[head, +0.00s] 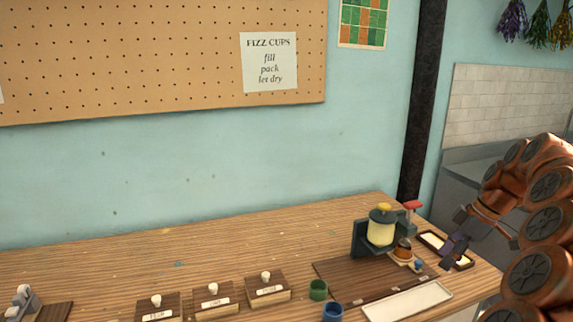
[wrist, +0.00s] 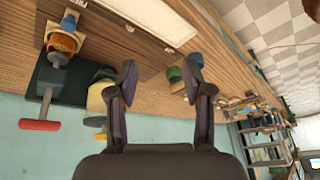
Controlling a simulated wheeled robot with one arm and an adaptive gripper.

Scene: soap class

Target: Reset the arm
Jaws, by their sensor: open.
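My copper-coloured arm comes in from the right in the head view, with my gripper (head: 452,252) over the right end of the wooden bench (head: 120,262). In the wrist view my gripper (wrist: 160,72) has its two dark fingers spread apart, with nothing between them. A dark green press (head: 360,240) with a cream and yellow container (head: 381,230) and a red handle (head: 413,204) stands just left of my gripper. The red handle also shows in the wrist view (wrist: 40,125). Whether my gripper touches anything on the bench is hard to tell.
A green cup (head: 318,290) and a blue cup (head: 332,312) stand left of a pale tray (head: 408,301). Labelled wooden boxes with knobs (head: 268,290) line the front. A small amber container (head: 403,250) sits by the press. The bench's back left is mostly clear.

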